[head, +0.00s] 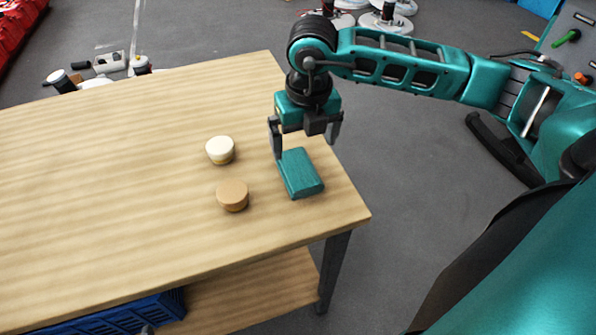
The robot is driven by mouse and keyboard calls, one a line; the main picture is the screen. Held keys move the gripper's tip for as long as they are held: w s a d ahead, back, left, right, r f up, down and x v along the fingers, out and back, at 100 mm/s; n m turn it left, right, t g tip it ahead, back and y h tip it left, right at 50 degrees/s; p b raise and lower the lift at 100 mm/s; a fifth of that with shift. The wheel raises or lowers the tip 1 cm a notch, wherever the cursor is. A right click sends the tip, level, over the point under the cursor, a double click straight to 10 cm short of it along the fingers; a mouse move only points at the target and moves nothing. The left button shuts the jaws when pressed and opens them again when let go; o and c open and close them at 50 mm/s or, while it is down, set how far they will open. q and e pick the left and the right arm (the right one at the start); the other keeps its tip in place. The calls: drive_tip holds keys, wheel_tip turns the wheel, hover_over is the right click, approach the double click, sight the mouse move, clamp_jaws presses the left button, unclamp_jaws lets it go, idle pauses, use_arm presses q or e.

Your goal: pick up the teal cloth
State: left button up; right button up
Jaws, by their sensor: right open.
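The teal cloth (301,174) is a folded block-like pad lying on the wooden table (120,160) near its right edge. My right gripper (305,150) is open and points down just above and behind the cloth. One finger is at the cloth's left far corner and the other is to its right. I cannot tell whether either finger touches it. My left gripper is not in view.
A cream round piece (220,150) and a tan round piece (232,195) stand on the table left of the cloth. A blue crate (130,313) sits on the lower shelf (255,290). The table's left part is clear.

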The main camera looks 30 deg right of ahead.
sight(299, 167)
drive_tip(key=f, duration=0.5)
drive_tip(key=w+f, duration=0.1)
drive_tip(key=f, duration=0.1)
drive_tip(key=shift+a+f, duration=0.2)
drive_tip(key=shift+a, duration=0.05)
drive_tip(key=shift+c, duration=0.3)
drive_tip(key=c, duration=1)
drive_tip(key=shift+r, duration=0.1)
wheel_tip(299, 167, up, 20)
drive_tip(key=p, duration=0.1)
drive_tip(key=shift+p, duration=0.4)
